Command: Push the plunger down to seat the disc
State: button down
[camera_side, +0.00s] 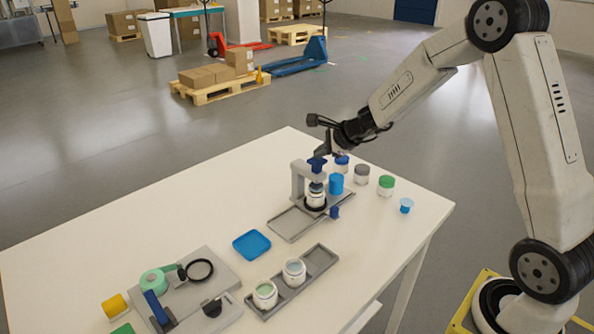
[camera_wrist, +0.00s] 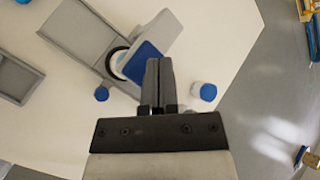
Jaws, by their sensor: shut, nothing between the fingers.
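The grey press (camera_side: 298,180) stands at the far side of the white table. Its blue plunger top (camera_side: 317,163) sits over a white jar (camera_side: 315,199) in the press. In the wrist view the square blue plunger top (camera_wrist: 146,64) partly covers the jar (camera_wrist: 119,64) and its black ring. The disc cannot be made out inside the jar. My gripper (camera_side: 319,153) is shut and empty, pointing down at the plunger top. Its fingers (camera_wrist: 160,66) overlap the blue top's edge in the wrist view; I cannot tell whether they touch it.
A blue cylinder (camera_side: 336,184) stands close beside the press. Lidded jars, blue (camera_side: 342,163), grey (camera_side: 361,174) and green (camera_side: 386,186), stand to the right. A rack (camera_side: 320,262) with two jars, a blue tray (camera_side: 251,245) and a fixture board (camera_side: 225,270) lie nearer the camera.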

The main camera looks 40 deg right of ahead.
jog(key=shift+f, duration=0.5)
dwell(0.8)
jog(key=shift+r, duration=1.35)
jog(key=shift+r, duration=0.15)
notch_tip(320, 180, up, 6)
jog(key=shift+f, duration=0.15)
dwell(0.4)
dwell(0.5)
